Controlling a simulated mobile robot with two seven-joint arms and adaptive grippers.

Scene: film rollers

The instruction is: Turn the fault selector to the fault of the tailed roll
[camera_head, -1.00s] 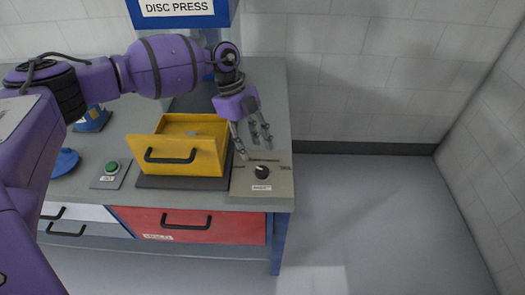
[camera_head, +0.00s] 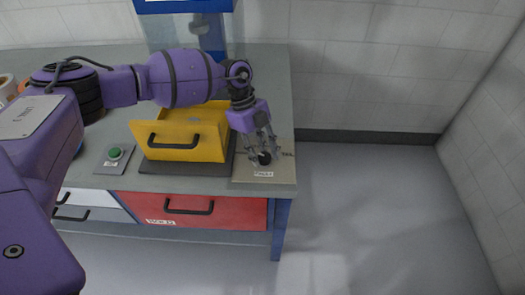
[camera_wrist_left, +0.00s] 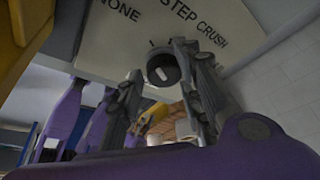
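The fault selector is a black round knob (camera_head: 264,159) on a beige plate (camera_head: 250,175) at the bench's front right corner. In the left wrist view the knob (camera_wrist_left: 163,70) has a pale mark, and the plate reads NONE, STEP and CRUSH; I cannot tell which word it points to. My left gripper (camera_head: 261,151) is over the knob. Its fingers (camera_wrist_left: 165,92) are apart, one on each side of the knob; I cannot tell whether they touch it. My right gripper is out of view. I cannot make out the tailed roll.
A yellow box with a black handle (camera_head: 184,141) stands just left of the plate. A green button (camera_head: 115,153) is farther left. A red drawer (camera_head: 190,209) is below the bench top. The floor right of the bench is clear.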

